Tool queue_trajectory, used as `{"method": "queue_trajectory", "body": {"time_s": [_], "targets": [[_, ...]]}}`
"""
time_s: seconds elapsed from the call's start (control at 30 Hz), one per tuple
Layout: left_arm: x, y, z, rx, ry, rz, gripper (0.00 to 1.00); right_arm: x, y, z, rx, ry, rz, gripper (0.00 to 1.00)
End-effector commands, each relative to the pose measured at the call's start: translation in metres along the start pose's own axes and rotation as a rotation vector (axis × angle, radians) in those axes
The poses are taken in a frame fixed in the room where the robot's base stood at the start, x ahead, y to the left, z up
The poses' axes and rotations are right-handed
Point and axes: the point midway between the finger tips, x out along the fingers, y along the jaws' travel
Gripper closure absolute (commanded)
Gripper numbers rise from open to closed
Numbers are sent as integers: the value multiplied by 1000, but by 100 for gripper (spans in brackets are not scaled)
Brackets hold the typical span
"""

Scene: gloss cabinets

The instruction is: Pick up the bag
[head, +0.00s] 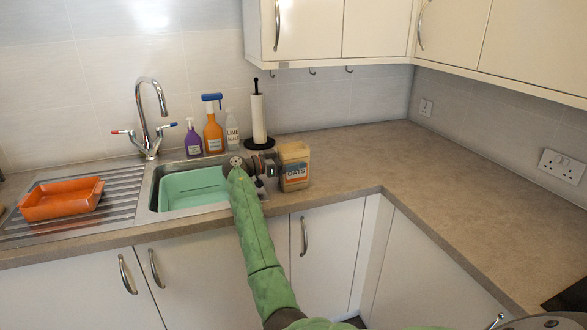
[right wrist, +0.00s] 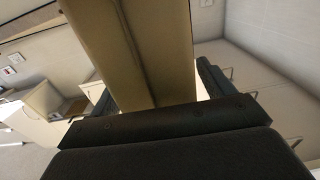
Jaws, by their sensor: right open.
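The bag (head: 295,168) is a tan packet with an OATS label, standing upright on the worktop just right of the sink. My right gripper (head: 273,166) is at its left side, at the end of the green-sleeved arm. In the right wrist view the bag (right wrist: 135,45) fills the space between the two dark fingers, one on each side. The fingers are open, with a light gap showing beside the right one. Whether either finger touches the bag is unclear. My left gripper is not in view.
A sink with a green basin (head: 190,187) lies left of the bag. A paper towel holder (head: 258,120), an orange spray bottle (head: 213,132) and other bottles stand behind. An orange tray (head: 61,198) sits on the drainer. The worktop (head: 400,160) to the right is clear.

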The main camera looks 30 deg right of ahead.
Motion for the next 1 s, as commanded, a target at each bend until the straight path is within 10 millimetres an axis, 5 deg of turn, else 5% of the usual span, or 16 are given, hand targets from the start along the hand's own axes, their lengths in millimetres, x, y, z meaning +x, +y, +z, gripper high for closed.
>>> {"method": "queue_trajectory", "body": {"time_s": [0.3, 0.6, 1.0], "targets": [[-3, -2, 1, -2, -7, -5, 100, 5, 0, 1, 0, 0, -1, 19], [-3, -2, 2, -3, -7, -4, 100, 5, 0, 0, 0, 0, -1, 72], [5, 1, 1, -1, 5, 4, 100, 5, 0, -11, 3, 0, 0, 72]]}}
